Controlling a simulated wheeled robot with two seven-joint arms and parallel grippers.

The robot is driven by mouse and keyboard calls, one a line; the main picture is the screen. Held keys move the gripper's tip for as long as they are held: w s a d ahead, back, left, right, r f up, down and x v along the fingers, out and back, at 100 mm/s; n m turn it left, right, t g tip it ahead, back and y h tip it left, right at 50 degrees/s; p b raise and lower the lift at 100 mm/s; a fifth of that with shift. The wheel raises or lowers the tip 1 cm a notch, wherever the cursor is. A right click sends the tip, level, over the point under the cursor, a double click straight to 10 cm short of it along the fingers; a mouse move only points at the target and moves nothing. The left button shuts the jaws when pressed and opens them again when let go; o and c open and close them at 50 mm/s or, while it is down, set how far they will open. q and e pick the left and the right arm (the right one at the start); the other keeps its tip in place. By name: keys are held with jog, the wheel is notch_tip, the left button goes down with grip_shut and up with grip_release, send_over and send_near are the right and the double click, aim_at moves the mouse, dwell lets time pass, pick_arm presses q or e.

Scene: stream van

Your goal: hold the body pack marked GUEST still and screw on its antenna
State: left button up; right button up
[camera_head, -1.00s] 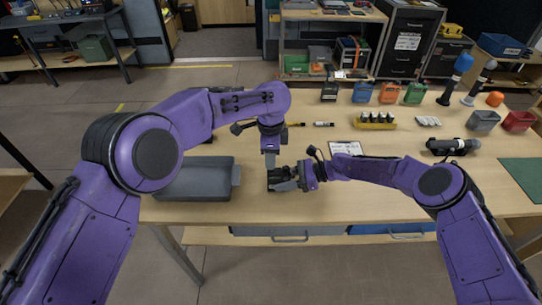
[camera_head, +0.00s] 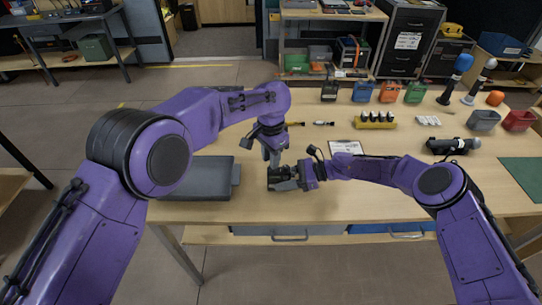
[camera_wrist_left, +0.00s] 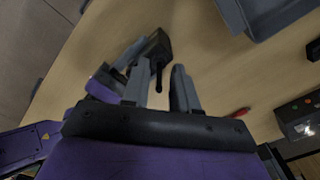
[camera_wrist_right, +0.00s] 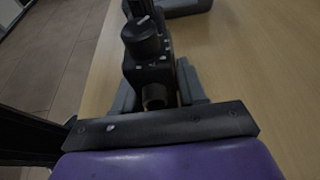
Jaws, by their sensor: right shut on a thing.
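The black body pack (camera_head: 278,173) is upright at the near middle of the table, in my right gripper (camera_head: 288,181). In the right wrist view its dark body (camera_wrist_right: 150,68) sits between the grey fingers, a round knob-like part on it. No GUEST mark is readable. My left gripper (camera_head: 272,155) points down just above the pack, its fingers apart. In the left wrist view a thin black antenna (camera_wrist_left: 158,76) rises from the pack (camera_wrist_left: 154,46) into the gap between those fingers. I see space on its right; contact on the left finger cannot be told.
A grey tray (camera_head: 207,195) lies left of the pack. A white label card (camera_head: 346,147) lies to the right behind it. Coloured packs (camera_head: 388,92), a yellow battery holder (camera_head: 375,122) and microphones (camera_head: 462,63) stand along the back.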

pick_arm(q)
grip_shut()
jog(key=m, duration=0.4)
jog(key=shift+w, duration=0.1)
jog(key=m, duration=0.4)
jog(key=shift+a, duration=0.1)
jog(key=m, duration=0.4)
jog(key=shift+w, duration=0.15)
